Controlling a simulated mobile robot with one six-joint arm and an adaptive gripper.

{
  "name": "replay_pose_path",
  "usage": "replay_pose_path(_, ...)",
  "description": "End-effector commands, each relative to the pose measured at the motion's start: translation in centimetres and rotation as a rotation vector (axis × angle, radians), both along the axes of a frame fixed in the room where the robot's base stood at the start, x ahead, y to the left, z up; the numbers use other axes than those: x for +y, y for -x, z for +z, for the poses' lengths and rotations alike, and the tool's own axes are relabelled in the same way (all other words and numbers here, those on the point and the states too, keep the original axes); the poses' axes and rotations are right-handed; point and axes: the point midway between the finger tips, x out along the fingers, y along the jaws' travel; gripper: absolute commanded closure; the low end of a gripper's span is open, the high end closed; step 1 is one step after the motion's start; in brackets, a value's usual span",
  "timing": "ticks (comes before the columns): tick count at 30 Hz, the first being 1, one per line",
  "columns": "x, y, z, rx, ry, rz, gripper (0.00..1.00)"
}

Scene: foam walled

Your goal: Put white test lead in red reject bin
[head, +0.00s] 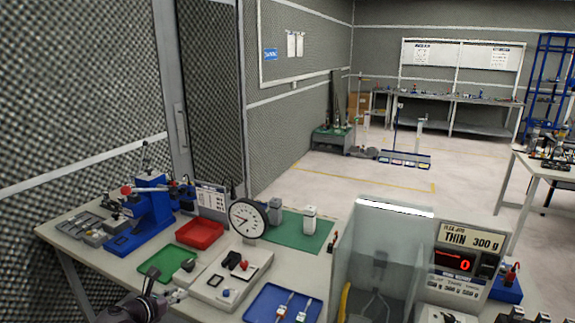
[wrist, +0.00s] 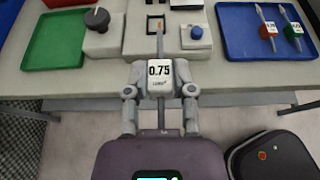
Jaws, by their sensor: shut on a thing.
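The white test lead (wrist: 158,70), a pale block marked 0.75 with a thin grey rod, is between the two fingers of my gripper (wrist: 160,92) in the wrist view. The gripper is shut on it, and the rod points away over the table's front edge. In the head view my gripper (head: 177,296) is low at the front edge of the bench; the lead is too small to make out there. The red reject bin (head: 200,234) is a shallow red tray farther back on the bench, beyond the green tray.
A green tray (head: 161,263) lies between my gripper and the red bin. A grey fixture with a black knob (wrist: 97,20) stands beside it. A blue tray (wrist: 233,45) holds two leads. A dial gauge (head: 248,218) and a blue press (head: 150,212) flank the red bin.

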Motion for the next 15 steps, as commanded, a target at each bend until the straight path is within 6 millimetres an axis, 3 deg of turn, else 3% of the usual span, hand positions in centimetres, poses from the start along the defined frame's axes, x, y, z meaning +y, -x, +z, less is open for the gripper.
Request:
replay_pose_path(1, 0.0, 0.0, 1.2, 0.0, 0.0, 0.0, 1.0)
replay_pose_path(6, 0.0, 0.0, 2.5, 0.0, 0.0, 0.0, 1.0)
replay_pose_path(15, 0.0, 0.0, 3.0, 0.0, 0.0, 0.0, 1.0)
